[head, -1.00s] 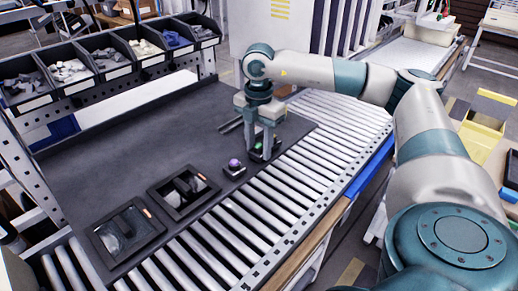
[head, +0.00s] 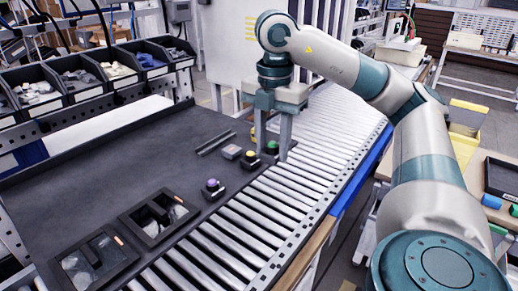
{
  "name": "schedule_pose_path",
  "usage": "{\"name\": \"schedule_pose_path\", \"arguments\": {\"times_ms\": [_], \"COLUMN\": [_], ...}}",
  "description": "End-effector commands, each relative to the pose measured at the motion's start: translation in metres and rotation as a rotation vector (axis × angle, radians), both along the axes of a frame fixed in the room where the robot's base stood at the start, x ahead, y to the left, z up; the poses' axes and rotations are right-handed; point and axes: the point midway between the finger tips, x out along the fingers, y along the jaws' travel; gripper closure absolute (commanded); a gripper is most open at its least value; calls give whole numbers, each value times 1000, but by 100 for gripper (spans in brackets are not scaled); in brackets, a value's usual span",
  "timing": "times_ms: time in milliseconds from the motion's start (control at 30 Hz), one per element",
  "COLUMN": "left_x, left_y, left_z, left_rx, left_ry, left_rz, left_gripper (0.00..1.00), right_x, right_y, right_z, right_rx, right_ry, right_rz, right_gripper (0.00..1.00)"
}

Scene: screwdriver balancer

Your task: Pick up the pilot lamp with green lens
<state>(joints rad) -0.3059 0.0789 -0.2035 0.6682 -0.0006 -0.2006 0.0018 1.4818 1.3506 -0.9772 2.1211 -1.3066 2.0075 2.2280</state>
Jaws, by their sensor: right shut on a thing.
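The pilot lamp with green lens (head: 272,147) is in the head view, between the fingertips of my right gripper (head: 274,150). The gripper points down and is shut on it. The fingers partly hide its dark body, and I cannot tell how far it is above the surface. A similar dark unit with a yellow top (head: 250,158) is just left of and nearer than the gripper. One with a purple top (head: 212,186) stands further left and nearer. My left gripper is not in view.
A dark mat (head: 110,165) covers the worktop, with two black trays (head: 123,243) at its near edge. A small pale block (head: 231,152) lies near the gripper. A roller conveyor (head: 262,205) runs alongside. Parts bins (head: 82,85) line the back left.

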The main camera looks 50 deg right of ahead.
Motion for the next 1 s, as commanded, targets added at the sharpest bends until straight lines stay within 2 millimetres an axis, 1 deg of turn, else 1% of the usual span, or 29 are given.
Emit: {"name": "schedule_pose_path", "arguments": {"times_ms": [33,200,767,867,1000], "left_x": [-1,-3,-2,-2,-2], "left_y": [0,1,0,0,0], "left_z": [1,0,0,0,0], "left_rx": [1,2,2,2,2], "left_ry": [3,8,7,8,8], "left_rz": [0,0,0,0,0], "left_gripper": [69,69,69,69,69], "right_x": [-4,-8,-7,-5,0], "right_y": [0,0,0,1,5], "right_z": [3,5,3,1,-8], "right_rx": [-1,0,0,1,-1], "right_ry": [-1,1,1,2,4], "right_rz": [0,0,11,47,157], "right_gripper": [92,92,92,92,92]}}
